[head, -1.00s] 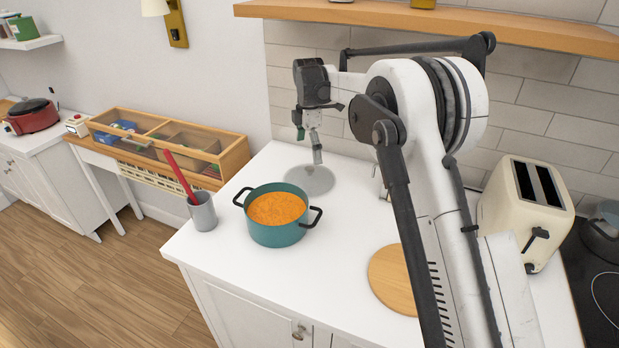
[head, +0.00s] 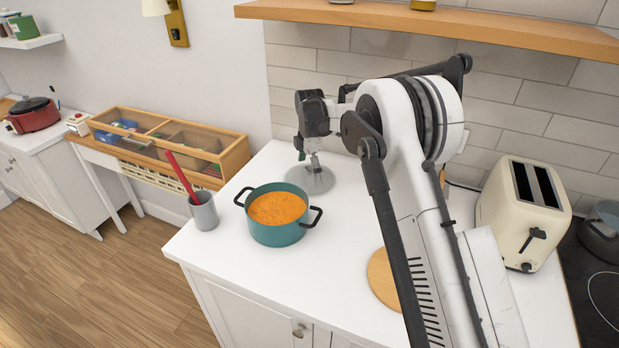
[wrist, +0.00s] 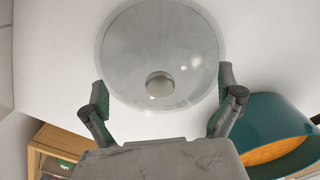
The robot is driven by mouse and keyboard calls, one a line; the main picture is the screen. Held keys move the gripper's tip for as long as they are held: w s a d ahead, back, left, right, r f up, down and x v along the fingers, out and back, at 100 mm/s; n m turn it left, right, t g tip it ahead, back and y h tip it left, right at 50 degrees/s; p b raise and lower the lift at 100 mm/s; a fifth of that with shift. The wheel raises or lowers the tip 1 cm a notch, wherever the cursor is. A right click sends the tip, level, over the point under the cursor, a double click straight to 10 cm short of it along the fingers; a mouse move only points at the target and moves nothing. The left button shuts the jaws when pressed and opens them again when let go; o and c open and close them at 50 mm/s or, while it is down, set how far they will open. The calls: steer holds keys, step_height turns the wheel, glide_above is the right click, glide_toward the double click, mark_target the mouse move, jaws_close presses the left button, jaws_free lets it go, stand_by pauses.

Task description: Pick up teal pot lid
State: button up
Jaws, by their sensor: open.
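The pot lid (head: 322,184) is a clear, greyish glass disc with a round knob, lying on the white counter behind the teal pot. In the wrist view the lid (wrist: 195,50) fills the upper middle, with its knob (wrist: 160,85) near the centre. The teal pot (head: 275,235) has black handles and holds orange food; part of it shows at the right of the wrist view (wrist: 262,118). My gripper (wrist: 163,88) is open, with its fingers on either side of the knob in the picture. In the head view my gripper (head: 308,158) is just over the lid; contact cannot be told.
A grey cup (head: 203,212) with a red utensil stands left of the pot. A round wooden board (head: 382,280) lies on the counter at right, partly hidden by my arm. A cream toaster (head: 522,215) stands farther right. A wooden shelf (head: 430,22) hangs above.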

steer(key=shift+s, duration=0.1)
steer(key=c, duration=2.1)
jaws_close()
steer(key=shift+f, duration=0.1)
